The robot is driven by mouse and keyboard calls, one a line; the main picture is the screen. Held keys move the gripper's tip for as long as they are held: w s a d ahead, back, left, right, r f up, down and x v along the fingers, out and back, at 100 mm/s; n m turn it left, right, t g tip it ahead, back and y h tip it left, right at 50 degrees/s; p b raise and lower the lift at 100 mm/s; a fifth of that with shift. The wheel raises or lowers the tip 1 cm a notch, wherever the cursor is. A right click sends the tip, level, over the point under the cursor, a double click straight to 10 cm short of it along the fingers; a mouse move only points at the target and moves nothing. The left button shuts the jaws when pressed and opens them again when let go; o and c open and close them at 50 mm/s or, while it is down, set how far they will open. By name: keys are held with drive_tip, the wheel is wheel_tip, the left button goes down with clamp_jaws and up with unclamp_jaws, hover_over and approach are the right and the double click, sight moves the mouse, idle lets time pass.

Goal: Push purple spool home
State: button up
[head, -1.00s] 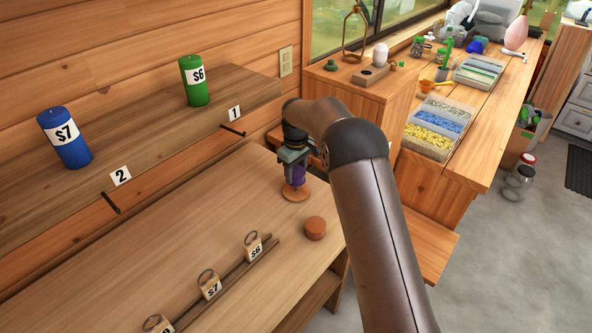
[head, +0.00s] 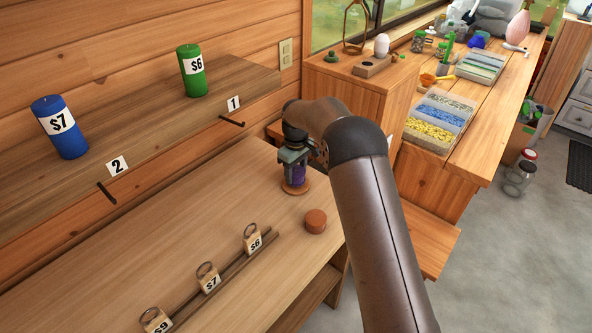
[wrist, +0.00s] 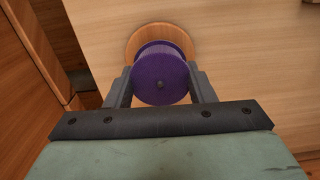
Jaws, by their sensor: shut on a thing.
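The purple spool (head: 296,175) is upright at the round wooden base (head: 297,190) on the bench. Whether the spool touches the base all round is hidden by the gripper and the spool itself.
A small round brown block (head: 315,220) stands close by on the bench (head: 190,225). A shelf (head: 140,120) behind holds a blue candle (head: 61,128) and a green candle (head: 191,71). The bench left of my gripper is clear.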

drive_tip(key=shift+f+b, duration=0.3)
drive_tip(key=shift+f, duration=0.3)
drive_tip(key=o, duration=1.1)
drive_tip(key=shift+o, duration=0.2)
drive_tip(key=shift+r, duration=0.15)
